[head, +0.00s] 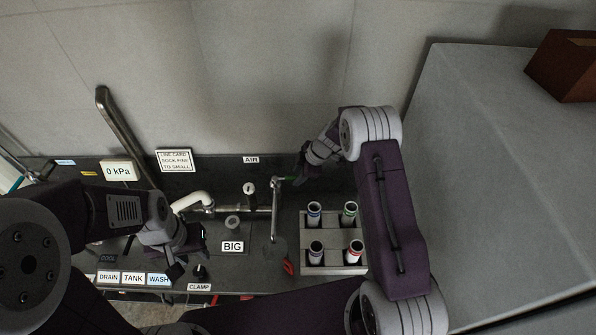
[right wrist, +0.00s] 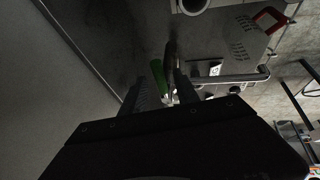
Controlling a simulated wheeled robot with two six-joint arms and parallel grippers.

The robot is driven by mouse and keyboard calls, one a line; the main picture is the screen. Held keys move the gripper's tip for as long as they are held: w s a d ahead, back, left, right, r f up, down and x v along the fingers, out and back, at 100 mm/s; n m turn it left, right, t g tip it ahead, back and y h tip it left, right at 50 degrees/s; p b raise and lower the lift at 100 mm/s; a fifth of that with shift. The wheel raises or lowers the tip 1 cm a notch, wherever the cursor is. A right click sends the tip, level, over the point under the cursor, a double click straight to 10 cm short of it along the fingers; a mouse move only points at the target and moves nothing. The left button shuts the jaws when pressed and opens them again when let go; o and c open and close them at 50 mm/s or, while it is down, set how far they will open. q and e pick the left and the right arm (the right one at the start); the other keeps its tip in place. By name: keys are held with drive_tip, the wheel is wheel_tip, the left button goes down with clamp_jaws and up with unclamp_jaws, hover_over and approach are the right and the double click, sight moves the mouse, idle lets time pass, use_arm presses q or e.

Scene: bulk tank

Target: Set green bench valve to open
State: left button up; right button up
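The green bench valve handle (right wrist: 157,76) lies between the two fingers of my right gripper (right wrist: 158,93) in the right wrist view. The fingers stand apart, and I cannot tell whether either one touches the handle. In the head view, my right gripper (head: 299,176) is at the metal pipe (head: 275,212) under the AIR label, and only a sliver of green shows beside it. My left gripper (head: 188,262) hangs low over the bench, left of the BIG label. Its fingers are dark, and their opening is unclear.
A rack (head: 335,269) with several coloured-ring tubes stands right of the pipe, close to my right arm. The CLAMP label (head: 199,287) and a black knob (head: 198,270) are near my left gripper. A large grey box (head: 490,170) fills the right side.

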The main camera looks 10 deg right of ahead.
drive_tip(key=shift+f, duration=0.15)
drive_tip(key=shift+w, duration=0.1)
clamp_jaws()
idle(1.3)
